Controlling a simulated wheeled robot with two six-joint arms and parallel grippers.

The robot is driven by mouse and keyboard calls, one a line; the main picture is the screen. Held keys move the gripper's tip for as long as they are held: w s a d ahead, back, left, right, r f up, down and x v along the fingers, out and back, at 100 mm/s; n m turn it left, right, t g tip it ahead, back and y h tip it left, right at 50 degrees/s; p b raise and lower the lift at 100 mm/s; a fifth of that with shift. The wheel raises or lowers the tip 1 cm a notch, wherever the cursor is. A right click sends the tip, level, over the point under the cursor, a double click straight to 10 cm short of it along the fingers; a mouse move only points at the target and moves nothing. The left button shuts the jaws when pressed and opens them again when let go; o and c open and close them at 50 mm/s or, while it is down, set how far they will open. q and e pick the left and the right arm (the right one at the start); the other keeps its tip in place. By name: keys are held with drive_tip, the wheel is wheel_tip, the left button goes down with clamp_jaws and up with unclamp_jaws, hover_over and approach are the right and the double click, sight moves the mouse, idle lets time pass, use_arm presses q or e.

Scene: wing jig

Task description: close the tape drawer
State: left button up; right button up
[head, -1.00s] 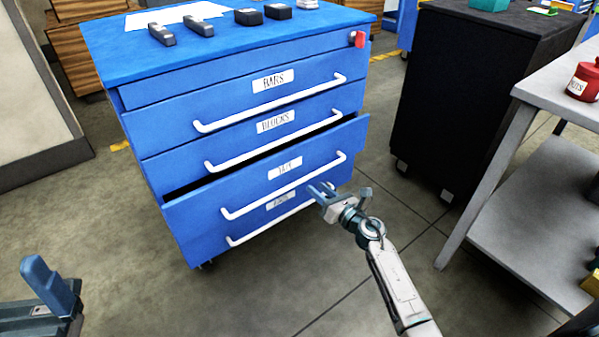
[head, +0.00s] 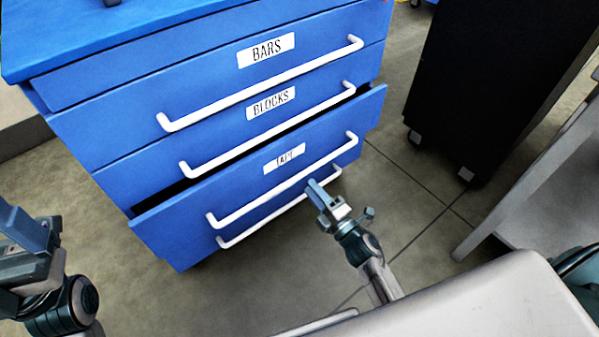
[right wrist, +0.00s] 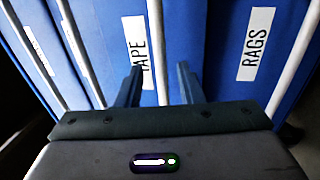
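The tape drawer (head: 165,235) is a blue drawer in the blue cabinet, below the blocks drawer. It stands pulled out a little, with a dark gap above its front. Its white bar handle (head: 285,183) runs across the front. My right gripper (head: 320,187) is in front of the drawer near the right end of the handle. In the right wrist view the two fingers (right wrist: 158,82) are apart, with the tape handle (right wrist: 156,45) showing between them; contact cannot be told. My left gripper (head: 25,225) is at the left edge, away from the cabinet, its opening unclear.
The bars drawer (head: 210,80) and blocks drawer (head: 220,120) sit above. The rags drawer (right wrist: 228,45) is below, mostly hidden in the head view. A black cabinet (head: 470,80) and a grey table (head: 545,190) stand to the right. Floor shows between them and the blue cabinet.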

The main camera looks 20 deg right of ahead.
sight(300, 175)
drive_tip(key=x, duration=0.6)
drive_tip(key=shift+w, duration=0.1)
drive_tip(key=shift+c, duration=0.4)
clamp_jaws()
